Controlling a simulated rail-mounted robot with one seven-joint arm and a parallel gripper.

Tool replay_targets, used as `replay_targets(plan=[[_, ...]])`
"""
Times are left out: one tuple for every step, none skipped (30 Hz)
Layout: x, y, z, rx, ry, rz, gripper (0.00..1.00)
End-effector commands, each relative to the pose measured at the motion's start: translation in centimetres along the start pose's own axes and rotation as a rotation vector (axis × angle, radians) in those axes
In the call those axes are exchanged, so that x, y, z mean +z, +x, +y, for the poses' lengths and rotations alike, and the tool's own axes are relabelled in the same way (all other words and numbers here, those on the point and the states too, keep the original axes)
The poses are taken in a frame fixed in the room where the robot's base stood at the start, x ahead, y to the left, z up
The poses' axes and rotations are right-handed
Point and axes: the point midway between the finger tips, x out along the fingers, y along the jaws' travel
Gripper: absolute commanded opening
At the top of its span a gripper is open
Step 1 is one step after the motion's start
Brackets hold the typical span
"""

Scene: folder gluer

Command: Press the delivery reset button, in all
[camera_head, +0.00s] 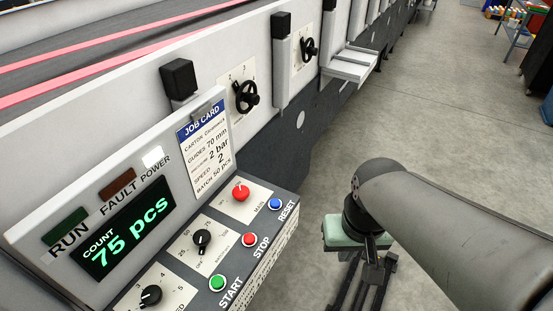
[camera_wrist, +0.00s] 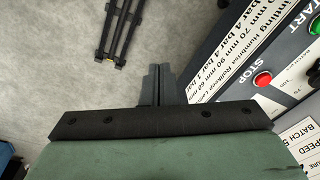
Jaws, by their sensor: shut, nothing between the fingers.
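A blue button (camera_head: 275,203) labelled RESET sits at the right end of the sloped control panel (camera_head: 262,185) in the head view. The red STOP button (camera_head: 249,239) and green START button (camera_head: 217,283) lie along the same edge. The wrist view shows the STOP button (camera_wrist: 262,78) and START button (camera_wrist: 315,28) at the right; I cannot make out the blue button there. My gripper (camera_wrist: 158,70) is shut and empty, with its fingers together over the floor, left of the panel. In the head view its green body (camera_head: 340,233) is right of the panel, apart from it; the fingertips are not clear.
The display (camera_head: 127,228) reads COUNT 75 pcs. The POWER lamp (camera_head: 153,157) is lit; RUN and FAULT look dark. A red knob (camera_head: 241,191) and black dials (camera_head: 201,240) stand near the buttons. A job card (camera_head: 206,150) is above. Grey floor (camera_head: 430,120) is open at right.

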Motion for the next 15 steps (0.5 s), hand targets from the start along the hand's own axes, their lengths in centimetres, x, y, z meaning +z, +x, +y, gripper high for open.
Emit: replay_targets(plan=[[-0.6, -0.2, -0.6, -0.029, 0.038, -0.008, 0.0], [-1.1, -0.2, -1.1, -0.056, 0.076, -0.016, 0.0], [-2.0, -0.3, -2.1, -0.104, 0.14, -0.027, 0.0], [-2.9, -0.5, -3.0, -0.147, 0.2, -0.039, 0.0], [-3.9, -0.6, -4.0, -0.195, 0.267, -0.051, 0.0], [-5.5, -0.8, -5.3, -0.264, 0.364, -0.071, 0.0], [-6.8, -0.9, -6.3, -0.316, 0.441, -0.087, 0.0], [-8.1, -1.1, -7.3, -0.369, 0.519, -0.104, 0.0], [-9.8, -1.3, -8.4, -0.435, 0.617, -0.128, 0.0], [-11.1, -1.4, -9.2, -0.482, 0.686, -0.145, 0.0], [-12.3, -1.6, -9.8, -0.526, 0.752, -0.162, 0.0], [-13.8, -1.8, -10.5, -0.578, 0.832, -0.183, 0.0], [-14.9, -1.9, -10.9, -0.614, 0.886, -0.198, 0.0], [-15.8, -1.9, -11.3, -0.645, 0.934, -0.212, 0.0], [-16.9, -2.1, -11.6, -0.681, 0.987, -0.226, 0.0]])
